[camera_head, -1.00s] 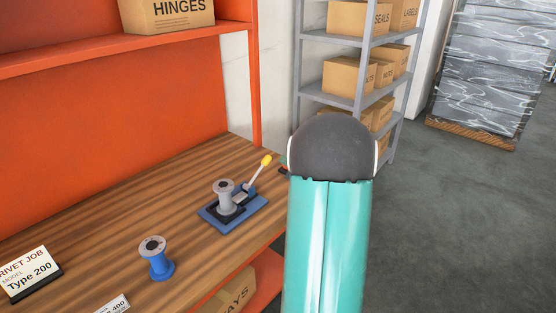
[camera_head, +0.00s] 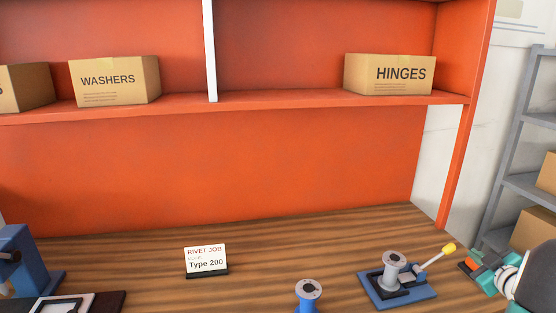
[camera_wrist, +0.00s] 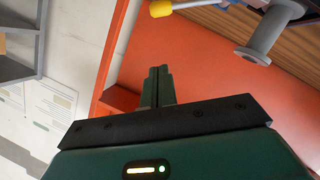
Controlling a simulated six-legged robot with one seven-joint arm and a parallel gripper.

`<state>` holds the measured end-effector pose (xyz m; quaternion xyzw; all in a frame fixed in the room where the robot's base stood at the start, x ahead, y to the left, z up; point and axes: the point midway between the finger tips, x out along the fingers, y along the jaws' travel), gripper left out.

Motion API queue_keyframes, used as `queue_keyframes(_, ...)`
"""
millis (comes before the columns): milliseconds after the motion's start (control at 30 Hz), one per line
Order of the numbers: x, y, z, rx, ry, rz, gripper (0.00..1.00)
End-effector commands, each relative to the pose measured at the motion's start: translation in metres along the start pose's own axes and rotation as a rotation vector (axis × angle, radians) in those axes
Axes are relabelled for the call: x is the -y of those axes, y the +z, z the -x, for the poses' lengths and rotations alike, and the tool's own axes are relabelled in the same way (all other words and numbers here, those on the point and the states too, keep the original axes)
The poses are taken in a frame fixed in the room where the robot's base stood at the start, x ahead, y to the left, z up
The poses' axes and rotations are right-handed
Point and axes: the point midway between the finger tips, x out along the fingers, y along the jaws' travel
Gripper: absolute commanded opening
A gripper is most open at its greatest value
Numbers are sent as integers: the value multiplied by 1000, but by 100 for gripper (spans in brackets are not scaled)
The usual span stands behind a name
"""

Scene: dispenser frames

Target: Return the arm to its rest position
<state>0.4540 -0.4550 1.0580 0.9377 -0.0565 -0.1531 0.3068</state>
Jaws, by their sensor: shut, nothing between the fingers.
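My gripper shows in the wrist view (camera_wrist: 159,74), with its two dark fingers together and nothing between them. In the head view my teal arm is at the lower right edge, with its end just right of the bench fixture. The blue fixture (camera_head: 408,293) has a yellow-tipped lever (camera_head: 448,250) and holds a grey spool (camera_head: 394,268) upright. My gripper is apart from the spool; the spool (camera_wrist: 262,42) and the yellow tip (camera_wrist: 161,8) also show at the top of the wrist view. Most of my arm is out of view.
A blue-based spool (camera_head: 307,294) stands on the wooden bench (camera_head: 130,258), near a "Type 200" sign (camera_head: 206,261). A blue device (camera_head: 24,265) is at the left. An orange shelf (camera_head: 240,109) above carries a washers box (camera_head: 115,80) and a hinges box (camera_head: 389,74). A grey rack (camera_head: 505,150) stands right.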

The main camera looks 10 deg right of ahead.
Motion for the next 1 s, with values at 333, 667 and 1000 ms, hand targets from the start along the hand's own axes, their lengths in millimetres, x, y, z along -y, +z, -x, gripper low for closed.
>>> queue_keyframes(333,40,-143,13,193,150,-128,0)
queue_keyframes(667,164,-220,100,431,20,-364,0)
queue_keyframes(1000,311,-241,234,678,-350,-484,0)
